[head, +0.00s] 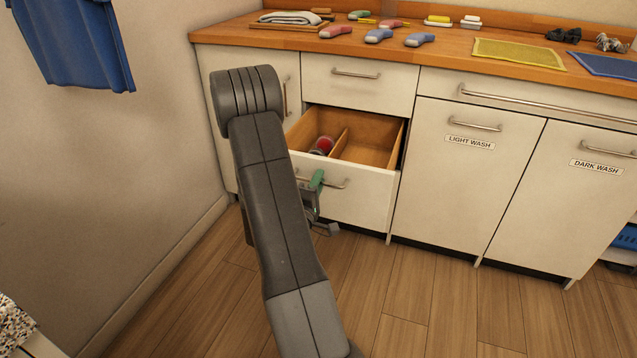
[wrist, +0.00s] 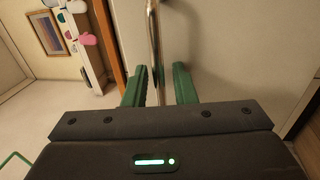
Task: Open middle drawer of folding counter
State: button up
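The white folding counter stands along the back wall in the head view. In its left part, the drawer (head: 352,207) below the closed top drawer (head: 378,94) is pulled well out. Its wooden inside shows two compartments, with a red round item (head: 323,145) in the left one. My gripper (head: 317,181) is at this drawer's front, at its bar handle (head: 336,183), partly hidden by my arm. In the wrist view, the green fingers (wrist: 159,85) stand apart on either side of the metal handle (wrist: 153,45), with gaps visible.
Light wash (head: 470,143) and dark wash (head: 597,167) fronts are closed at the right. The wooden countertop (head: 420,60) holds a folded towel, several colored items and mats. Wooden floor (head: 430,300) in front is clear. A wall bounds the left side.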

jog(key=p+v, duration=0.1)
jog(key=v, duration=1.2)
jog(key=shift+s+p, duration=0.3)
jog(key=shift+s, duration=0.1)
jog(key=shift+a+f, duration=0.1)
jog(key=shift+b+x, duration=0.8)
jog(key=shift+x, duration=6.2)
